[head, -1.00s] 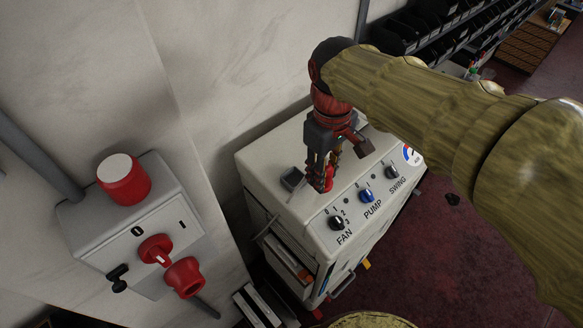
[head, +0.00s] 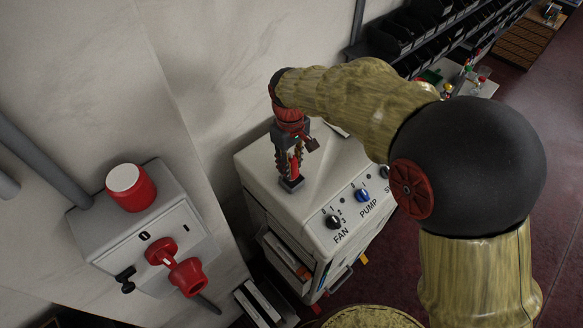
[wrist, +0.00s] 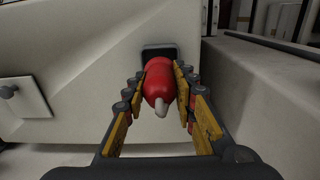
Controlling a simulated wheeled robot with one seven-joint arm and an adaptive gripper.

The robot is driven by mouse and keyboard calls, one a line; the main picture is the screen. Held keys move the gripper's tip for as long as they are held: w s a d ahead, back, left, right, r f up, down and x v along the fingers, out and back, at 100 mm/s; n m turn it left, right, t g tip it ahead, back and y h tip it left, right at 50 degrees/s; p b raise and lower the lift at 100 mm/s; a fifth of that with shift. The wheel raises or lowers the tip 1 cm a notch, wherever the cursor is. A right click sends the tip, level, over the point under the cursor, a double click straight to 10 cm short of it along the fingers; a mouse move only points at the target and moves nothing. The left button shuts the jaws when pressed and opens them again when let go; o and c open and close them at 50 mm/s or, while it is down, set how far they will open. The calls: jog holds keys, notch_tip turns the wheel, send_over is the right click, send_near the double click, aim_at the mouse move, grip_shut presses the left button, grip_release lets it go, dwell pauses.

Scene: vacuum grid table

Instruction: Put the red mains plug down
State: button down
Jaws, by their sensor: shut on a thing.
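The red mains plug (wrist: 159,82) is between the fingers of my gripper (wrist: 158,95) in the wrist view, with its pale cable end toward the camera. My gripper is shut on it. In the head view my gripper (head: 290,168) points down over the left part of the white cabinet top (head: 325,165), and a little of the red plug (head: 293,160) shows between the fingers. A small dark square holder (wrist: 160,51) lies right beyond the plug. It also shows under the fingertips in the head view (head: 291,184). Whether the plug sits in it I cannot tell.
Fan, pump and swing knobs (head: 362,195) line the cabinet's front edge. A wall box (head: 150,230) with red switch and red connector is at left. Dark bins (head: 425,35) stand at the back right. The cabinet top right of my gripper is largely clear.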

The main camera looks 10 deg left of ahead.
jog(key=shift+f, duration=1.1)
jog(key=shift+f, duration=0.2)
jog(key=c, duration=1.5)
grip_release()
jog(key=shift+o, duration=0.2)
